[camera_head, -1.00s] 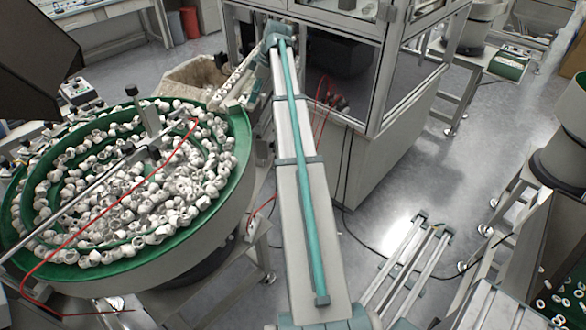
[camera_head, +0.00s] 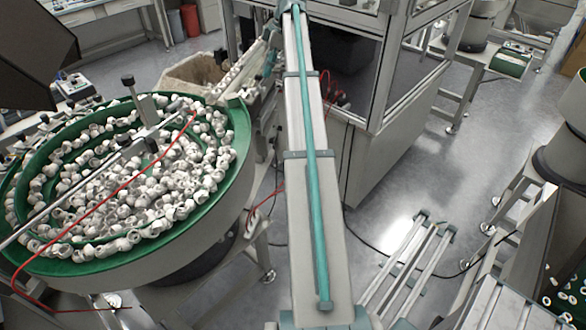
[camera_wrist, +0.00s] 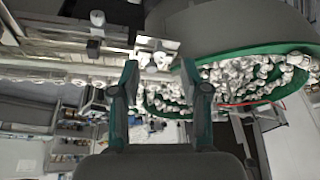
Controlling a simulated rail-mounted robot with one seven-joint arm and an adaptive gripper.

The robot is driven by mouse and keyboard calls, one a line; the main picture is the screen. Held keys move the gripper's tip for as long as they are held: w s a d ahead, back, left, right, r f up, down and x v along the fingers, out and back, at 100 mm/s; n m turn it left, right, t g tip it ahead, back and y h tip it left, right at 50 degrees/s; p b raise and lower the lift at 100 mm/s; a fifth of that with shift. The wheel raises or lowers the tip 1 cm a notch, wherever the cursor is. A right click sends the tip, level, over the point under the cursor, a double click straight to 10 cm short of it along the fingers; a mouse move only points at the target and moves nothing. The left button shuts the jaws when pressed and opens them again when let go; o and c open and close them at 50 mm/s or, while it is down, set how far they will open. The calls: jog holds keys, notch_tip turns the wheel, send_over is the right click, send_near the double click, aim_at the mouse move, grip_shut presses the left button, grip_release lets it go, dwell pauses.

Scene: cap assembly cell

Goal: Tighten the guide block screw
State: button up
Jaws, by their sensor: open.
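My gripper (camera_wrist: 160,78) shows in the wrist view with its two dark green fingers apart and nothing between them. Beyond the fingertips are a few white caps (camera_wrist: 158,58) by a pale block (camera_wrist: 157,42) at the edge of a metal track. I cannot tell which part is the guide block screw. In the head view my arm reaches to the top of the picture, and I cannot make out the fingers there.
A green-rimmed bowl (camera_head: 243,135) full of white caps stands at left, with a rod and black-knobbed post (camera_head: 128,80) over it. It also shows in the wrist view (camera_wrist: 240,50). A glazed cabinet (camera_head: 350,150) is behind my arm. The floor (camera_head: 480,130) at right is partly clear.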

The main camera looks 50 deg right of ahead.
jog(key=s+f+m+g+b, duration=0.1)
jog(key=s+f+m, duration=0.2)
jog(key=f, duration=0.9)
jog(key=s+a+f+m+g+b, duration=0.1)
jog(key=s+f+m, duration=0.2)
jog(key=f, duration=0.8)
jog(key=s+f+m+g+b, duration=0.1)
jog(key=s+f, duration=0.5)
jog(key=f, duration=0.6)
jog(key=m+g, duration=0.1)
jog(key=m, duration=0.1)
jog(key=shift+s+a+f+m, duration=0.2)
jog(key=shift+s+f+m, duration=0.1)
jog(key=shift+s+f, duration=0.05)
jog(key=n+t+b, duration=0.2)
jog(key=n+t, duration=0.3)
jog(key=n, duration=0.2)
send_near(254, 89)
notch_tip(254, 89, up, 3)
jog(key=shift+n, duration=0.7)
jog(key=p+x, duration=0.1)
jog(key=x, duration=0.2)
jog(key=p+x, duration=0.1)
jog(key=x, duration=0.3)
jog(key=p+x, duration=0.1)
jog(key=x, duration=0.3)
jog(key=shift+s+d+f+p, duration=0.3)
jog(key=shift+s, duration=0.05)
